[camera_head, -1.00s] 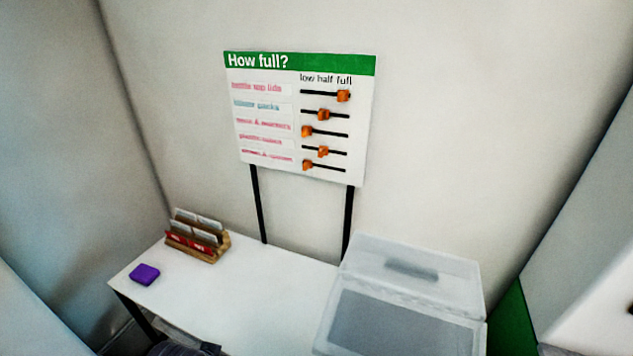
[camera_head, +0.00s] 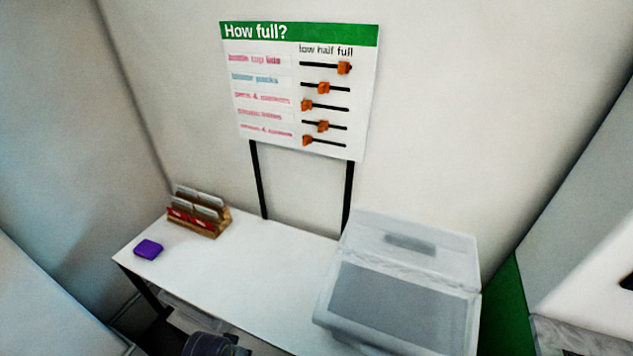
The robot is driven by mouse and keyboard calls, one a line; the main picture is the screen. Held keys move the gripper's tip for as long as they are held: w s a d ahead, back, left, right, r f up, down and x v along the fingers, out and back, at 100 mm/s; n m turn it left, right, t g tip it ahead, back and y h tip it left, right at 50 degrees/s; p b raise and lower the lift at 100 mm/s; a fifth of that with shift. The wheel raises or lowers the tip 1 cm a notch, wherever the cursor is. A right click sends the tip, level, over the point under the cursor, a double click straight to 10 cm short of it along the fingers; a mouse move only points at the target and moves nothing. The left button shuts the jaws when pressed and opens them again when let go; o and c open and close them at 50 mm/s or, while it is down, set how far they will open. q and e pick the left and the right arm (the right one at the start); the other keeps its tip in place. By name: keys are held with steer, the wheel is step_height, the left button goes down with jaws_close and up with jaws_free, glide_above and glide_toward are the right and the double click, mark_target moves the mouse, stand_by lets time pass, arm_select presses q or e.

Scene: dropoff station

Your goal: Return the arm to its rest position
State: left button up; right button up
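Neither gripper shows in the head view. A dark rounded part at the bottom edge, in front of the table, looks like part of my own arm; its fingers cannot be made out. The white table (camera_head: 262,287) stands ahead, below a "How full?" board (camera_head: 300,90) on two black posts. The board has several orange sliders; the top one (camera_head: 344,68) sits at the right end of its slot and the lowest one (camera_head: 308,140) at the left end.
A wooden card holder (camera_head: 199,212) with cards stands at the table's back left, near a purple block (camera_head: 149,249). A translucent bin (camera_head: 411,245) with a grey front stands on the right. The table's middle is clear. Walls enclose the sides; a green panel (camera_head: 505,305) stands at right.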

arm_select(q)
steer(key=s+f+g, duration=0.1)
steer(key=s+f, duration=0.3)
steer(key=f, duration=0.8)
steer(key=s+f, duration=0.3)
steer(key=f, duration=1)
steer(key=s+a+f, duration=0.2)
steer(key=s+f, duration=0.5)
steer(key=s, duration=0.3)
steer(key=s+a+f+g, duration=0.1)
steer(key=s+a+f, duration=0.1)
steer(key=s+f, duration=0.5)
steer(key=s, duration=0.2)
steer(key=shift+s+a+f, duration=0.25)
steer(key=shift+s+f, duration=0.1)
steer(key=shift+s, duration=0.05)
